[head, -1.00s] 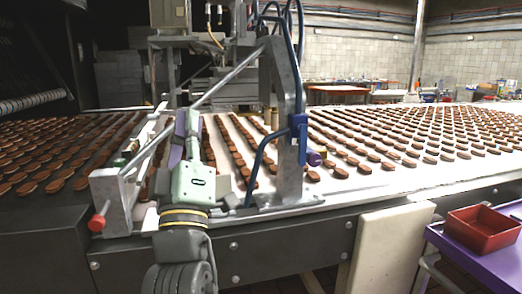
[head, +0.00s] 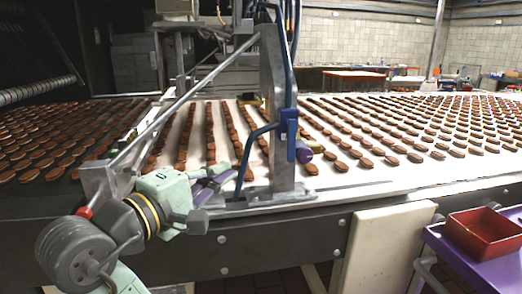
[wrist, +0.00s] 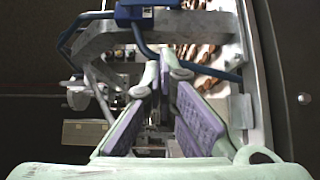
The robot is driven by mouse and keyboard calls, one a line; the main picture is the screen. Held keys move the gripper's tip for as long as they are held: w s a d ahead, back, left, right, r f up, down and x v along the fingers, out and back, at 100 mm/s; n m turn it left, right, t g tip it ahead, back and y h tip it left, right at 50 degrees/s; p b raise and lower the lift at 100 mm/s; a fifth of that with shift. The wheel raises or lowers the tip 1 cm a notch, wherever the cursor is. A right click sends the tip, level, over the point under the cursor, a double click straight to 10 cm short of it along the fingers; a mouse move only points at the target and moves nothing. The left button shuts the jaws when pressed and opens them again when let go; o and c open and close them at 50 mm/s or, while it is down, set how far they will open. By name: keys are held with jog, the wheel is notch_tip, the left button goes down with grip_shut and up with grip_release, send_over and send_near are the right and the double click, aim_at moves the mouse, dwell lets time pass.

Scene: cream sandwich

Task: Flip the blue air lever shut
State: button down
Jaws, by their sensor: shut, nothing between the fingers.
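The blue air lever (head: 289,122) is on a blue valve fitting on the front of an upright grey metal post (head: 273,100), with blue hose running from it. Which way the lever is turned is too small to tell. In the wrist view a blue part of the fitting (wrist: 147,10) shows at the top edge, cut off. My gripper (head: 226,177), pale green with purple pads, is shut and empty. It is left of the post, lower than the valve and apart from it, pointing right. In the wrist view its fingers (wrist: 163,72) lie below the blue part.
A conveyor with rows of brown biscuits (head: 380,140) runs behind the post. A slanted metal bar (head: 190,95) and blue hose (head: 245,155) are close to my gripper. A red tray (head: 484,232) sits on a purple cart (head: 455,250) at right.

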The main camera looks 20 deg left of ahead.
dwell(0.3)
jog(key=p, duration=0.2)
send_near(291, 140)
jog(key=w+a+f, duration=0.2)
jog(key=w+a, duration=0.2)
jog(key=a, duration=0.1)
jog(key=w+d+p, duration=0.1)
jog(key=w+d, duration=0.2)
jog(key=shift+d+f, duration=0.15)
jog(key=shift+d, duration=0.1)
jog(key=shift+w+f, duration=0.1)
